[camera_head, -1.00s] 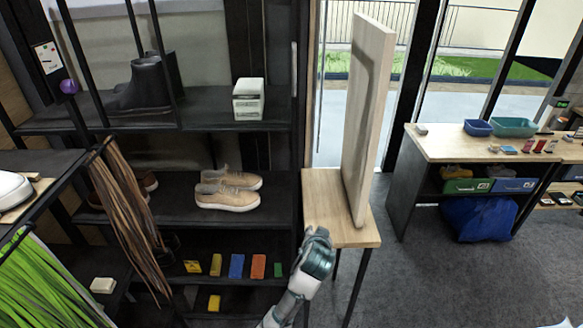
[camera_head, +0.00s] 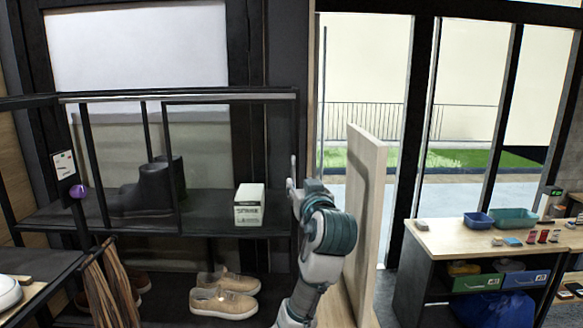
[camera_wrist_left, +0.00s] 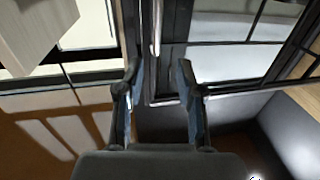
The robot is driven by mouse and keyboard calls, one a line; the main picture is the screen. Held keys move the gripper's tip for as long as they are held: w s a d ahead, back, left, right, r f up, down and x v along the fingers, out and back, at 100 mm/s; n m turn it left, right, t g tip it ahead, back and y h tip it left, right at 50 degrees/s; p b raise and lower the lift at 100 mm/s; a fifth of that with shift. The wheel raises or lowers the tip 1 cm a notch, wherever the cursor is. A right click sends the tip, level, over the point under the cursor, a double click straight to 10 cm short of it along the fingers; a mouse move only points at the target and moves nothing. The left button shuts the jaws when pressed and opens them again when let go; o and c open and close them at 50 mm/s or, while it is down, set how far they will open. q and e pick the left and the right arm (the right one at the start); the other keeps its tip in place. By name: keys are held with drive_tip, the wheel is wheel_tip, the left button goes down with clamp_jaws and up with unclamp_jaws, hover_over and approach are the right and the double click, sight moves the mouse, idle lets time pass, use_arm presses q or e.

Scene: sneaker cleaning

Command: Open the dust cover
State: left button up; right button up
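The dust cover appears to be the black-framed, see-through front (camera_head: 180,97) over the upper shelf, at the left of the head view. A pale upright handle (camera_head: 293,168) stands at its right edge. The handle also shows at the top of the left wrist view (camera_wrist_left: 156,28), near the black frame. My left gripper (camera_wrist_left: 158,75) is open, with nothing between its fingers. The handle lies ahead of the gap between the fingertips, and I cannot tell how far off it is. In the head view the left wrist hides most of the fingers. My right gripper is not in view.
Black boots (camera_head: 150,190) and a white box (camera_head: 249,204) stand on the upper shelf. Tan sneakers (camera_head: 226,294) sit below. A tall pale board (camera_head: 366,215) stands just right of my left arm. A side table (camera_head: 450,242) with bins is farther right.

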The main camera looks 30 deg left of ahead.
sight(294, 172)
use_arm(q)
drive_tip(key=p+x, duration=0.1)
drive_tip(key=x, duration=0.2)
drive_tip(key=p+x, duration=0.1)
drive_tip(key=x, duration=0.3)
drive_tip(key=p+x, duration=0.2)
drive_tip(key=x, duration=0.2)
drive_tip(key=shift+w+d+r, duration=0.15)
drive_tip(key=shift+w+d, duration=0.1)
drive_tip(key=shift+d, duration=0.15)
drive_tip(key=shift+a, duration=0.45)
drive_tip(key=c, duration=0.7)
clamp_jaws()
drive_tip(key=shift+w+d, duration=0.1)
drive_tip(key=shift+d, duration=0.15)
